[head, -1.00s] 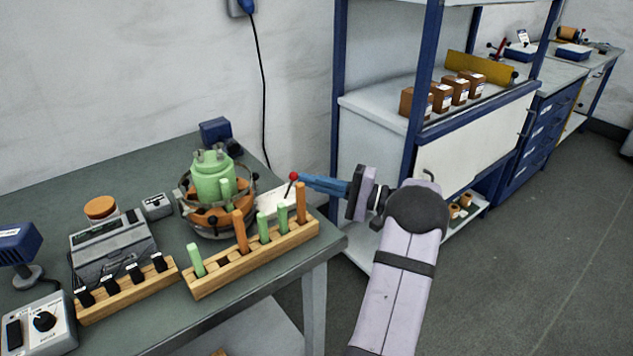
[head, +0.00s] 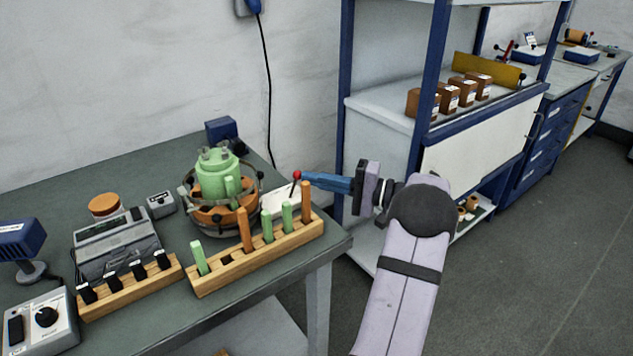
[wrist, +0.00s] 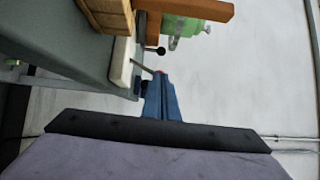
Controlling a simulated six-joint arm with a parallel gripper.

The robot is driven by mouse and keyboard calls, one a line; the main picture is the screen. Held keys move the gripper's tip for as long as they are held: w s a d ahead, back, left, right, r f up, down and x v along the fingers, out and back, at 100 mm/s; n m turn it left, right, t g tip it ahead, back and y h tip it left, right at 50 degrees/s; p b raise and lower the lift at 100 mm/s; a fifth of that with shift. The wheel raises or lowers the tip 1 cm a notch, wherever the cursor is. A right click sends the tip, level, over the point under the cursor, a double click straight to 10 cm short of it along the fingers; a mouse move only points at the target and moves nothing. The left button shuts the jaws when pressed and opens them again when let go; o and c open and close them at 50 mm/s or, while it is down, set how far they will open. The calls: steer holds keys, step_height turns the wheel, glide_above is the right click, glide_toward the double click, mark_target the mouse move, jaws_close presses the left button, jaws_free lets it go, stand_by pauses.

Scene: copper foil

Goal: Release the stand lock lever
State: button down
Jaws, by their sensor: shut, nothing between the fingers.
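The stand holds a green cylindrical part (head: 217,175) in an orange base. My gripper (head: 303,177) has long blue fingers, shut and empty, with their tips at the red knob from the right. In the wrist view the blue fingers (wrist: 161,85) reach the thin lever rod (wrist: 143,66), and the fingertips hide most of the knob. Whether they touch it I cannot tell.
A wooden rack (head: 258,255) with green and orange pegs stands in front of the stand. A second rack (head: 128,292) and a grey device (head: 115,245) are at left. A shelf unit (head: 390,110) stands behind my arm. The bench's right edge lies below the fingers.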

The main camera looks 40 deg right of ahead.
steer(key=a+n+b, duration=0.1)
steer(key=b, duration=0.1)
steer(key=a+n+g+h+b, duration=0.1)
steer(key=b, duration=0.1)
steer(key=a+r+n+g+h+b, duration=0.1)
steer(key=n+b, duration=0.1)
steer(key=shift+a, duration=0.25)
steer(key=shift+r+h, duration=0.3)
steer(key=a+r+v, duration=0.1)
steer(key=r+v, duration=0.1)
steer(key=v, duration=1.1)
steer(key=shift+s+r+p, duration=0.3)
steer(key=shift+r, duration=0.05)
